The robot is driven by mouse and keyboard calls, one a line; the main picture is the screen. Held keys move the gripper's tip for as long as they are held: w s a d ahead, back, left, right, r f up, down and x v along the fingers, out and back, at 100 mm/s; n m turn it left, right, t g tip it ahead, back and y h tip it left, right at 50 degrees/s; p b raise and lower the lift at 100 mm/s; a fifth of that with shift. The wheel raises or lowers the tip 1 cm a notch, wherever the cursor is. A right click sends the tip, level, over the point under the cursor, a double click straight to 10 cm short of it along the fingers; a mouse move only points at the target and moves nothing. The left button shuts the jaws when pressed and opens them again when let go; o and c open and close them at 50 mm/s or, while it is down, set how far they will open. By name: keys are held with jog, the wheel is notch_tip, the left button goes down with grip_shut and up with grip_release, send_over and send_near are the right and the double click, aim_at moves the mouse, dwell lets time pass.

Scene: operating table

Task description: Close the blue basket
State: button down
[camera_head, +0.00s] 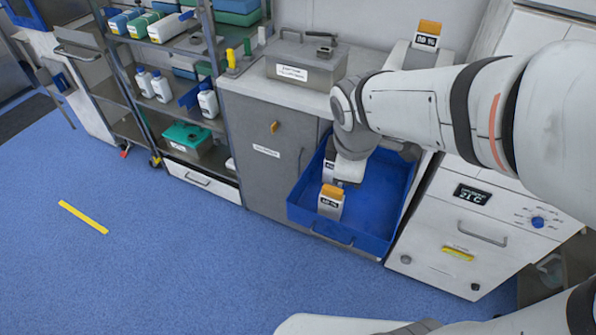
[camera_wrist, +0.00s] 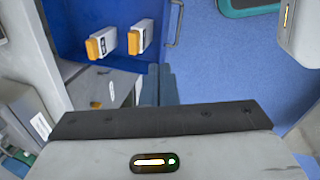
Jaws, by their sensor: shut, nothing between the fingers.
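The blue basket (camera_head: 385,190) is pulled out from the cabinet front, between the grey cabinet door and the white drawer unit. Its front handle (camera_head: 330,236) faces the floor side. It also shows at the top left of the wrist view (camera_wrist: 75,15), with its handle (camera_wrist: 174,24) at the right. Two white boxes with orange tops stand in it; the front one (camera_head: 331,203) is clear and the other is partly hidden by my wrist. My gripper (camera_wrist: 158,70) is shut and empty. It is over the basket area in the head view, its fingertips hidden there.
A grey cabinet (camera_head: 265,150) with a metal box (camera_head: 305,62) on top stands left of the basket. A white drawer unit (camera_head: 470,225) stands close at right. Shelving (camera_head: 180,95) with bottles is at far left. The blue floor (camera_head: 170,270) in front is clear except for a yellow strip (camera_head: 83,217).

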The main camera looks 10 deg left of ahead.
jog(key=w+a+f+n+b, duration=0.2)
jog(key=a+f+n+b, duration=0.3)
jog(key=a+f+n, duration=0.45)
jog(key=n+b, duration=0.7)
send_near(291, 213)
jog(key=shift+m, duration=0.25)
jog(key=f, duration=0.4)
jog(key=d+f, duration=0.1)
jog(key=f, duration=0.1)
jog(key=shift+f, duration=0.25)
jog(key=shift+w+p, duration=0.15)
jog(key=shift+p, duration=0.15)
